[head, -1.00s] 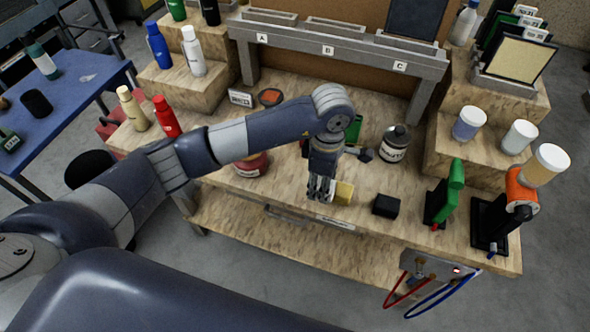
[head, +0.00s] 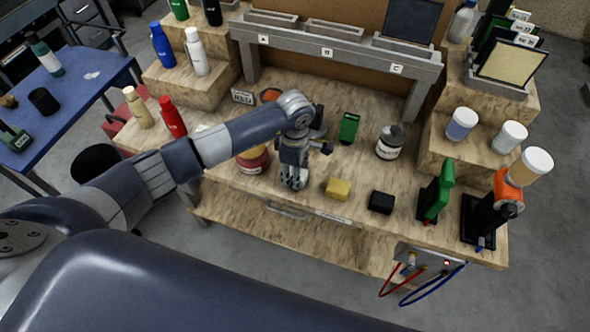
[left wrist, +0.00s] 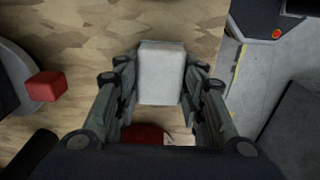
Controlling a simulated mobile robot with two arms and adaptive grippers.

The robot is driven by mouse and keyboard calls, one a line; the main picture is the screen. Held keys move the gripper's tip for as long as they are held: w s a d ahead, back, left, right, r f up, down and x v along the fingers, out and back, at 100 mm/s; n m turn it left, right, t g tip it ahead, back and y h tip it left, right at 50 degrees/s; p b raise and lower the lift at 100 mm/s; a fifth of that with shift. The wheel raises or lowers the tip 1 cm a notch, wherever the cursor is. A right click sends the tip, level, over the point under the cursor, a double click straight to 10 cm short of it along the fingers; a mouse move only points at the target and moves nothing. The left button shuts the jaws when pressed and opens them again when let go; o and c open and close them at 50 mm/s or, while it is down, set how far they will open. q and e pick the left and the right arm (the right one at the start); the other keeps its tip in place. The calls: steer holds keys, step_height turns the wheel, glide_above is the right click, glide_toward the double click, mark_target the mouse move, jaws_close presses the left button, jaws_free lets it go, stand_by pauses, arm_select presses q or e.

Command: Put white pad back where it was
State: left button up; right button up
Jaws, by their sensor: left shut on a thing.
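The white pad (left wrist: 161,72) is a pale block between the fingers of my left gripper (left wrist: 158,95) in the left wrist view. The fingers are shut on it from both sides. In the head view my left gripper (head: 293,182) points down over the wooden bench top (head: 300,214), left of the yellow block (head: 338,189) and right of the red jar (head: 253,161). The pad is mostly hidden by the fingers there. I cannot tell how high it is above the bench. My right gripper is not in view.
A black block (head: 381,202) lies right of the yellow one. A green item (head: 349,128) and a labelled bottle (head: 390,142) stand behind. A grey rack (head: 340,54) spans the back. Green (head: 437,192) and orange (head: 508,188) devices stand at right.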

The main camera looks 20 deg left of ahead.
arm_select(q)
steer(key=shift+f, duration=0.1)
steer(key=o, duration=0.9)
steer(key=shift+w+r, duration=0.1)
steer(key=shift+r, duration=0.3)
step_height(320, 180, up, 12)
steer(key=b, duration=0.4)
steer(key=shift+f, duration=0.25)
